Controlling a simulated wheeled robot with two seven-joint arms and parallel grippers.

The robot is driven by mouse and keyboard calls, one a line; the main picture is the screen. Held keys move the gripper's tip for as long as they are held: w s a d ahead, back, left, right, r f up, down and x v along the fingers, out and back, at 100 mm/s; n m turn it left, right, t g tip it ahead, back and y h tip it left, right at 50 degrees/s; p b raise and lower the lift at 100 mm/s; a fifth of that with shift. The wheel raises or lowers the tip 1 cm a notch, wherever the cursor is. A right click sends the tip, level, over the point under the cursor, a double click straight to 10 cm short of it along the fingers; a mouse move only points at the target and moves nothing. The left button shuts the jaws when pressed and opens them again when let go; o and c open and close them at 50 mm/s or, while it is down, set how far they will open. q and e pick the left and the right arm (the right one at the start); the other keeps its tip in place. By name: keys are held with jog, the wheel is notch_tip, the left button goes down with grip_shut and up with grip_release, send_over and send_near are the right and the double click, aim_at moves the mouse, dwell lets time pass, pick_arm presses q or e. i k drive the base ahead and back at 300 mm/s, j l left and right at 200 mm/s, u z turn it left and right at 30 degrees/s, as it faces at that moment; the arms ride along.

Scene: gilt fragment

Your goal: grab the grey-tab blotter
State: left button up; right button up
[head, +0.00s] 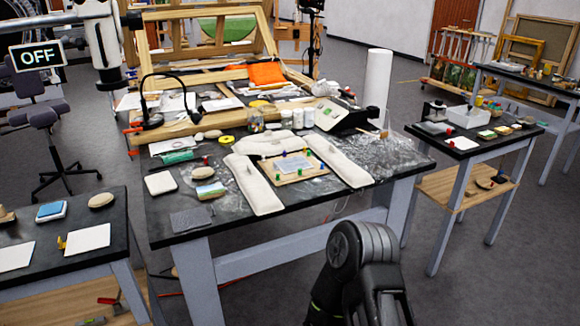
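No tab of clear grey colour can be made out, so I cannot tell which pad is the grey-tab blotter. A white square pad (160,183) lies flat at the left of the main table. Another white pad (88,237) on the left table has a small yellow piece at its left edge. A third white pad (14,256) lies at that table's far left. A fourth white pad (463,142) lies on the right side table with a red piece beside it. A dark grey square (190,219) lies at the main table's front left corner. Neither gripper is in view.
White padded cushions (258,188) surround a board with colored pegs (290,167) on the main table (225,221). Clear film (399,154) covers its right side. A black lamp (152,118) stands behind. A black arm link, likely mine, rises at the lower front. Floor gaps separate the tables.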

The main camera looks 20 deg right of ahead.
aim_at(290, 165)
jog(key=i+j, duration=0.2)
jog(key=i, duration=0.25)
jog(key=i+j, duration=0.2)
jog(key=i, duration=0.25)
jog(key=z, duration=2.45)
